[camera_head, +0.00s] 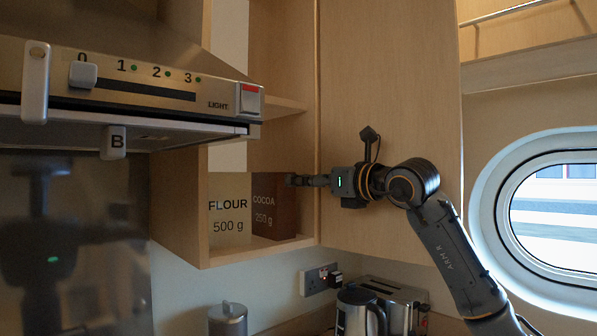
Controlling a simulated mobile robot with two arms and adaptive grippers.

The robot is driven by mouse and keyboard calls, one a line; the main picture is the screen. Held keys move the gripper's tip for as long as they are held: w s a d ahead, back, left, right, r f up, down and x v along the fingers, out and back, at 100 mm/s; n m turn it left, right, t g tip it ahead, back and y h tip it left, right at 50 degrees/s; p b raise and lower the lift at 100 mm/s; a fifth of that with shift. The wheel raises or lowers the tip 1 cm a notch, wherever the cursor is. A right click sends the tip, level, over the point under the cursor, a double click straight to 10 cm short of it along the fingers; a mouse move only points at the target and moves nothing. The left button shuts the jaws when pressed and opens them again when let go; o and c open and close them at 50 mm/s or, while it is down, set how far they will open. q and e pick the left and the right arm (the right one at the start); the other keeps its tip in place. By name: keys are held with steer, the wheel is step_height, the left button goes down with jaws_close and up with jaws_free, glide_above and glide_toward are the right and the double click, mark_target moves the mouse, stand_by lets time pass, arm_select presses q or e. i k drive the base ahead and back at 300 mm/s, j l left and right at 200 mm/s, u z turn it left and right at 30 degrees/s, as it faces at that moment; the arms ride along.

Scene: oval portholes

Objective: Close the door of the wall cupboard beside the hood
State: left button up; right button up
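The wall cupboard (180,215) is right of the hood, with its front uncovered. Its wooden door (400,80) stands open, swung out to the right, with its free edge at the right. My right gripper (292,180) points left and overlaps the COCOA box in the picture. Its wrist is in front of the door's face; I cannot tell whether anything touches. Its fingers are too small and dark to read. My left gripper is not in view.
The hood (190,85) with its switches juts out at the upper left. A kettle (357,312), a toaster (395,292) and a metal canister (228,319) stand below the cupboard. An oval porthole (490,205) is in the wall at the right.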

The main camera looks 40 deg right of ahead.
mark_target(393, 68)
steer(key=k+l, duration=0.1)
steer(key=k, duration=0.65)
steer(key=k+l, duration=0.1)
steer(key=k, duration=0.65)
